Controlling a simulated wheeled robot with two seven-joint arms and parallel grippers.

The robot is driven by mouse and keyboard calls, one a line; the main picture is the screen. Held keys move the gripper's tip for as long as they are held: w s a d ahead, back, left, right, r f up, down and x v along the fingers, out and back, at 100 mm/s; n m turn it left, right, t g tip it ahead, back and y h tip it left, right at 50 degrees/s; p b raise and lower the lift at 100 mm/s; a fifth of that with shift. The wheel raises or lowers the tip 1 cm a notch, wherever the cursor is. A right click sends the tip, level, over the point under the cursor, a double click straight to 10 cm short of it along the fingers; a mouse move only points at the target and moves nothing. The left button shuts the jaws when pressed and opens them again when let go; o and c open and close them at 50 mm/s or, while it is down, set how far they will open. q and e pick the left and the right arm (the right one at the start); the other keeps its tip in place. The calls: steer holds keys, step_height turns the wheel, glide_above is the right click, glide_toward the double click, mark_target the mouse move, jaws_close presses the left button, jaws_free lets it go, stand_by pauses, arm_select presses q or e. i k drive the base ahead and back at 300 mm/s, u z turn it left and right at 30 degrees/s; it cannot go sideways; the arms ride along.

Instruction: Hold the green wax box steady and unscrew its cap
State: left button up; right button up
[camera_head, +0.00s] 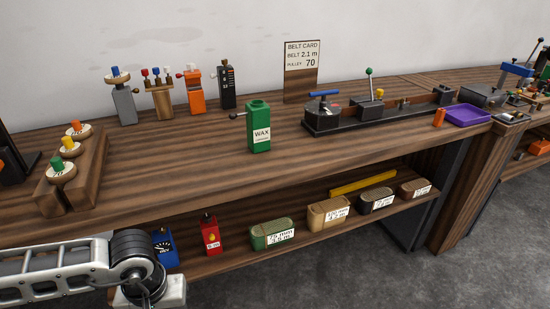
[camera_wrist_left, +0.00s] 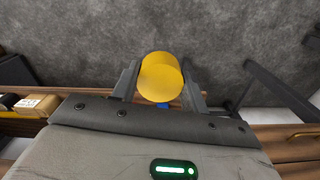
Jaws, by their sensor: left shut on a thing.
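The green wax box (camera_head: 259,132) stands upright on the wooden bench, its white WAX label facing me. A short green neck shows on its top; I cannot tell whether a cap is on it. My left gripper (camera_wrist_left: 160,72) is shut on a yellow round piece (camera_wrist_left: 161,79), seen in the left wrist view with a finger on each side. It is away from the wax box, above the floor near the bench. In the head view only part of my left arm shows at the lower left. My right gripper is not in view.
Behind the box are an orange bottle (camera_head: 196,93), a black bottle (camera_head: 227,86) and a belt card (camera_head: 301,70). A black fixture (camera_head: 340,122) stands to its right, a wooden rack (camera_head: 88,178) at the left. The bench before the box is clear. Several containers sit on the lower shelf (camera_head: 240,258).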

mark_target(258, 121)
steer(key=u, duration=0.2)
steer(key=k, duration=0.3)
steer(key=z, duration=1.65)
steer(key=i, duration=1.7)
steer(key=z, duration=0.45)
